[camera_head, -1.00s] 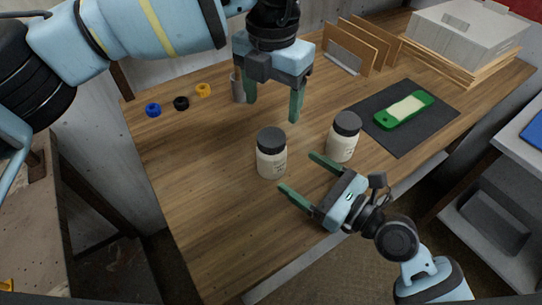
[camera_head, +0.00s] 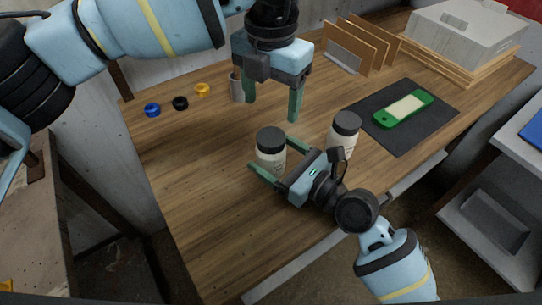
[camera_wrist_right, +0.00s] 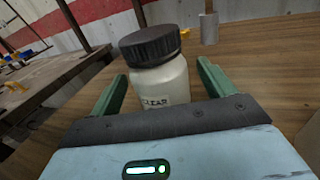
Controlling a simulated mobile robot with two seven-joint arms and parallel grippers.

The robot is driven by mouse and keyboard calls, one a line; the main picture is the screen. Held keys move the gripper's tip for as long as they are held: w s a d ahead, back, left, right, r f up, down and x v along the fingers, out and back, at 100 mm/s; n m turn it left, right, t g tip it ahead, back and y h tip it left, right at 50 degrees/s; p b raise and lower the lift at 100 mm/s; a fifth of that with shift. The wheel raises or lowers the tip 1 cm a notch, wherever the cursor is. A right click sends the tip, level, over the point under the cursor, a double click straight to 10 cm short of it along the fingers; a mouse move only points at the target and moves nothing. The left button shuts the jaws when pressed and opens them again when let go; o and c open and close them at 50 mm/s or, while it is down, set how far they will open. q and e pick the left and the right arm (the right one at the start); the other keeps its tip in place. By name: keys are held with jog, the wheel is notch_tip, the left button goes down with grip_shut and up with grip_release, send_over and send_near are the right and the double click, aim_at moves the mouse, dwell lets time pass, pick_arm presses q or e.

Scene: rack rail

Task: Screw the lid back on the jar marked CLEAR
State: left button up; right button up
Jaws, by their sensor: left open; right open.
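A cream jar with a black lid (camera_head: 270,136) stands upright on the wooden table. In the right wrist view its label (camera_wrist_right: 155,102) reads CLEAR, and its black lid (camera_wrist_right: 150,45) sits on top. I cannot tell how tightly the lid is on. My right gripper (camera_head: 272,158) is open, with one finger on each side of the jar's body and gaps still visible in the right wrist view. My left gripper (camera_head: 273,108) is open and empty, pointing down above the table behind the jar.
A second black-lidded jar (camera_head: 345,128) stands to the right, close to my right gripper. A green object (camera_head: 404,109) lies on a dark mat (camera_head: 440,117). A metal cup (camera_head: 236,88) and blue, black and yellow rings (camera_head: 202,90) are at the back left.

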aim_at(271, 136)
grip_shut()
pick_arm(q)
jog(key=n, duration=0.4)
jog(key=shift+n, duration=0.3)
dwell(0.4)
jog(key=shift+f, duration=4)
jog(key=shift+c, duration=0.4)
